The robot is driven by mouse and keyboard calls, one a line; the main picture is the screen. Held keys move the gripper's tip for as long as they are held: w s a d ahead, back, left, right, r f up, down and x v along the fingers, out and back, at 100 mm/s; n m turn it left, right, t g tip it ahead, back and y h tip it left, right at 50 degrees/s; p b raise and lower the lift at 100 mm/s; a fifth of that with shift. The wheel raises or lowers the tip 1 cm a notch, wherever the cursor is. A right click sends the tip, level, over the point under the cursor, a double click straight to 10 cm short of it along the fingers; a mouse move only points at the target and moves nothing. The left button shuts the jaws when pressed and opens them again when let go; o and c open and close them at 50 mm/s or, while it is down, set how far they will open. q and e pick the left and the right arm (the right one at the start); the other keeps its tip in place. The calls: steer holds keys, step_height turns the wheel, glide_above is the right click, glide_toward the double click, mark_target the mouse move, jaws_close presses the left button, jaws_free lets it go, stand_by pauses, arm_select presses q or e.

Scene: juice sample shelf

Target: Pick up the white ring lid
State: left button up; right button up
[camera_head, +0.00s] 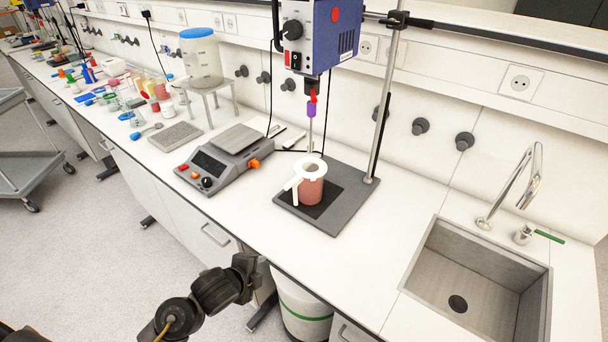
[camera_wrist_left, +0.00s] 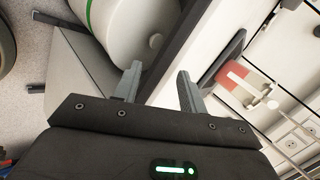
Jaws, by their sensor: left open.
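The white ring lid (camera_head: 312,167) lies flat on top of a jug of red liquid (camera_head: 311,190), whose white handle is on the left side. The jug stands on the dark plate of the stirrer stand (camera_head: 340,206), below the stirrer's shaft. In the left wrist view the jug (camera_wrist_left: 229,82) appears tilted at the right, and I cannot clearly separate the lid from its white parts there. My left gripper (camera_head: 248,268) is in front of the counter edge, well apart from the jug. In the left wrist view its two fingers (camera_wrist_left: 158,82) are spread and empty. My right gripper is not in view.
A blue overhead stirrer (camera_head: 320,32) hangs above the jug on a metal post. A scale (camera_head: 223,158) stands left of it, and a sink (camera_head: 478,275) lies to the right. A white bin (camera_head: 304,312) is under the counter. The counter between stand and sink is clear.

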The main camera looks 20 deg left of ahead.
arm_select(q)
steer(key=w+r+m+t+h, duration=0.2)
steer(key=w+r+m, duration=0.6)
steer(key=r+m, duration=0.15)
steer(key=m+t+h, duration=0.2)
steer(key=m, duration=1.1)
glide_toward(292, 180)
steer(key=shift+g, duration=0.3)
steer(key=x, duration=0.1)
steer(key=p+x, duration=0.1)
steer(key=x, duration=0.2)
steer(key=shift+w+d+r+p, duration=0.1)
steer(key=shift+w+d+p, duration=0.15)
steer(key=shift+w+p, duration=0.15)
steer(key=shift+w+d, duration=0.15)
steer(key=shift+w, duration=0.2)
steer(key=shift+w+p, duration=0.2)
steer(key=shift+p, duration=0.15)
steer(key=p+x, duration=0.2)
steer(key=x, duration=0.2)
steer(key=shift+w, duration=0.15)
steer(key=shift+w+d+f, duration=0.1)
steer(key=shift+w+f, duration=0.1)
steer(key=shift+f, duration=0.15)
